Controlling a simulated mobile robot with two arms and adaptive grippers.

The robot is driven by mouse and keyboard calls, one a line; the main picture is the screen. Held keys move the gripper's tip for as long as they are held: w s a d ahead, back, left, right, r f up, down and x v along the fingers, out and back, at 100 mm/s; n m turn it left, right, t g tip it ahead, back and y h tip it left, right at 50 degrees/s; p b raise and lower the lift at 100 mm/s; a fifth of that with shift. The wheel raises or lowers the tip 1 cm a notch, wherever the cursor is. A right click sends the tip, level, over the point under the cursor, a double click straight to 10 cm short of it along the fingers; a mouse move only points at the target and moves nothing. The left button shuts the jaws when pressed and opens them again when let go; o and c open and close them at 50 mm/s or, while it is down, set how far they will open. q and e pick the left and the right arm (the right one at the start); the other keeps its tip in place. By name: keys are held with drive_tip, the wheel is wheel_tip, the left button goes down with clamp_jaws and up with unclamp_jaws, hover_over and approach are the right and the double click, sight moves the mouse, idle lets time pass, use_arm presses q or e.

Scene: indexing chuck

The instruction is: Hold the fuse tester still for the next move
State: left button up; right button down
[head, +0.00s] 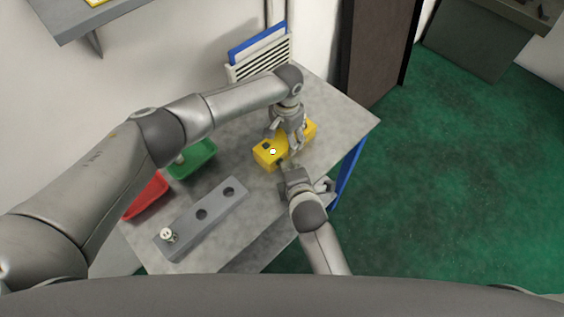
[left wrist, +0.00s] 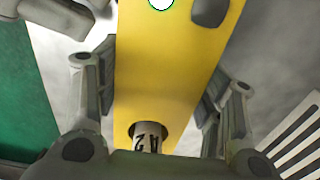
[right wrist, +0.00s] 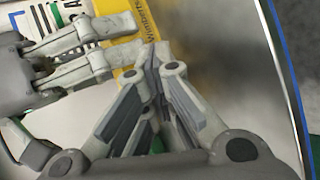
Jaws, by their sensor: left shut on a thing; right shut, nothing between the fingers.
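The fuse tester is a yellow box (head: 266,155) on the grey table, with a white round lamp and a dark part on top. My left gripper (head: 286,141) comes down over its middle and is shut across it. In the left wrist view the tester (left wrist: 165,75) lies between the two fingers. A pale cylinder (left wrist: 148,137) with dark markings stands in its round hole. My right gripper (head: 285,168) is close to the tester's near side, fingers together and empty. In the right wrist view its closed tips (right wrist: 154,55) are beside the yellow body (right wrist: 125,55); whether they touch it is unclear.
A grey block (head: 222,208) with two open holes and a white piece (head: 168,235) at one end lies front left. A red tray (head: 147,196) and a green tray (head: 202,166) stand behind it. A white slotted rack (head: 262,62) stands at the back. The table's right part is clear.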

use_arm(q)
drive_tip(key=shift+s+d, duration=0.1)
drive_tip(key=shift+d, duration=0.05)
use_arm(e)
drive_tip(key=shift+s, duration=0.1)
drive_tip(key=shift+s+d, duration=0.6)
drive_tip(key=shift+d, duration=0.05)
drive_tip(key=shift+s+d, duration=0.1)
drive_tip(key=s+d, duration=0.3)
drive_tip(key=shift+s+d, duration=0.2)
idle(1.6)
use_arm(q)
drive_tip(key=o, duration=1.2)
